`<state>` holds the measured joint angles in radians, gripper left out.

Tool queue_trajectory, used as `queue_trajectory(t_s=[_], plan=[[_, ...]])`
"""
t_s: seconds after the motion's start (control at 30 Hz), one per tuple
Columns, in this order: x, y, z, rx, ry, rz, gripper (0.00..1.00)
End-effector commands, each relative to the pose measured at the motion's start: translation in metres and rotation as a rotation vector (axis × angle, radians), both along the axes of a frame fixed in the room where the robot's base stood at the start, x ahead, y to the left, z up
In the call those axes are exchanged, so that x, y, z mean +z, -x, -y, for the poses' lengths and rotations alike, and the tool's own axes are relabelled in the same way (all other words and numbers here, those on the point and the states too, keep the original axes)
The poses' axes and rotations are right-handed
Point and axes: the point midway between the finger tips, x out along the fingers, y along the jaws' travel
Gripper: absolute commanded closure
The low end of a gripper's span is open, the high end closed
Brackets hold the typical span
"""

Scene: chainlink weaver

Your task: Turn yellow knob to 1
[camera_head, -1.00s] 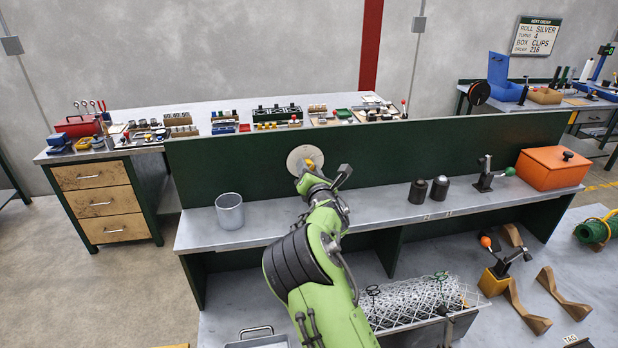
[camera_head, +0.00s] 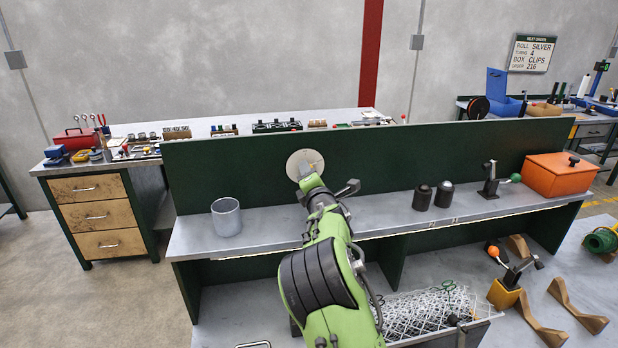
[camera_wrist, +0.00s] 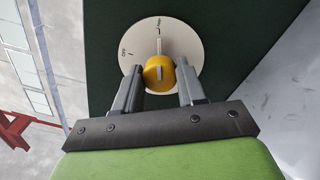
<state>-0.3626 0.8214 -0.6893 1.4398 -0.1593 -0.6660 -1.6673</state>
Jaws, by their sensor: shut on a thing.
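The yellow knob (camera_wrist: 158,73) sits on a round white dial (camera_wrist: 190,40) in the wrist view. A pale pointer line on the knob's face points roughly up in that view. The dial has small dark marks at its top and left, too small to read surely. My gripper (camera_wrist: 160,76) has one finger on each side of the knob and is shut on it. In the head view the dial (camera_head: 297,158) is on the green upright panel, and my gripper (camera_head: 308,182) reaches it from the front. The knob is hidden there behind my gripper.
A grey metal cup (camera_head: 227,219) stands on the shelf to the left of my arm. Two dark cylinders (camera_head: 422,197), a lever with a green ball (camera_head: 490,182) and an orange box (camera_head: 559,174) stand to the right. A tray of wire mesh (camera_head: 430,315) is below.

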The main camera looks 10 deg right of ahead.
Motion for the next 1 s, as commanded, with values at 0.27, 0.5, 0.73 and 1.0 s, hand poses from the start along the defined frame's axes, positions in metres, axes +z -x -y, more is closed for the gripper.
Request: queue_trajectory(t_s=[0.27, 0.5, 0.73, 1.0], plan=[[0.000, 0.000, 0.000, 0.001, -0.003, -0.001, 0.91], [0.000, 0.000, 0.000, 0.000, -0.002, -0.001, 0.35], [0.000, 0.001, 0.000, 0.000, -0.001, -0.001, 0.35], [-0.003, 0.045, 0.000, 0.000, -0.005, -0.001, 0.35]])
